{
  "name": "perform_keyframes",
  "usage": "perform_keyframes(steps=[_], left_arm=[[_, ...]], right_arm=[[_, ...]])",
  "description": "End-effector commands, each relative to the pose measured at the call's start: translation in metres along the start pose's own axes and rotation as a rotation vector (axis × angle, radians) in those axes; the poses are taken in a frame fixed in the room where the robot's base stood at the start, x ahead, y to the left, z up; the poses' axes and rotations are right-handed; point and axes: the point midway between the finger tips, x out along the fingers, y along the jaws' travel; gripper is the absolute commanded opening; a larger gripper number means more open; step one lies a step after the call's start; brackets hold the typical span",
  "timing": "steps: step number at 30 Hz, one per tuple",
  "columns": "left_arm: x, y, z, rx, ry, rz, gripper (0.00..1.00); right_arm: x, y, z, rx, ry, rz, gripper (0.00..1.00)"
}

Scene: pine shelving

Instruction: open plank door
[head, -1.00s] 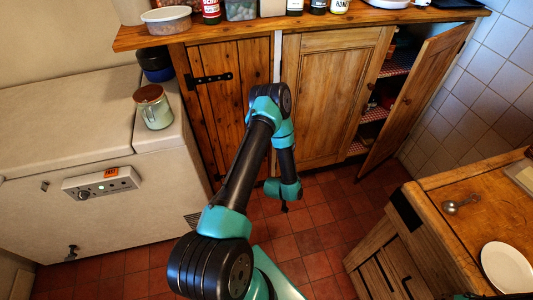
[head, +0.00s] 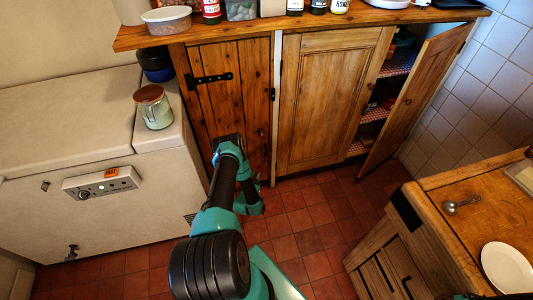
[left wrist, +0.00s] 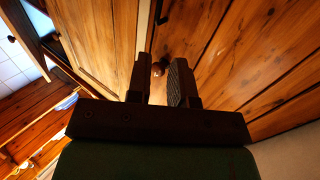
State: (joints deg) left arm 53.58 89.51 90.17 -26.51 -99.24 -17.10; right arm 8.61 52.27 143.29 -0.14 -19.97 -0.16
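The plank door (head: 237,95) is the dark pine cupboard door at the left, with a black strap hinge. It appears shut. It also fills the right of the left wrist view (left wrist: 235,55). A small round knob (left wrist: 157,69) on it shows between my left gripper's fingers in that view. My left gripper (left wrist: 162,85) is open, with a finger on each side of the knob as seen; I cannot tell whether it touches. In the head view my left gripper (head: 257,188) is low in front of the door, partly hidden by my arm. My right gripper is out of view.
A paler panelled door (head: 333,95) adjoins on the right, and a further cupboard door (head: 420,95) stands open. A wooden table (head: 475,215) is at the right. Tiled floor (head: 315,220) lies clear between.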

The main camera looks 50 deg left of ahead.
Motion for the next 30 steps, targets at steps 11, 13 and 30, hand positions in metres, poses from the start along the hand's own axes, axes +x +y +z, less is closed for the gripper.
perform_keyframes(steps=[11, 13, 30], left_arm=[[0.036, 0.001, 0.0, 0.001, 0.002, 0.002, 0.21], [0.048, 0.001, 0.0, 0.001, 0.002, 0.001, 0.21], [0.137, 0.001, 0.0, 0.001, 0.001, 0.001, 0.21]], right_arm=[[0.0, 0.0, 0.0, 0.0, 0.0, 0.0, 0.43], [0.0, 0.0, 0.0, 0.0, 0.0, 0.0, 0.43], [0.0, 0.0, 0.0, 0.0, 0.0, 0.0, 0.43]])
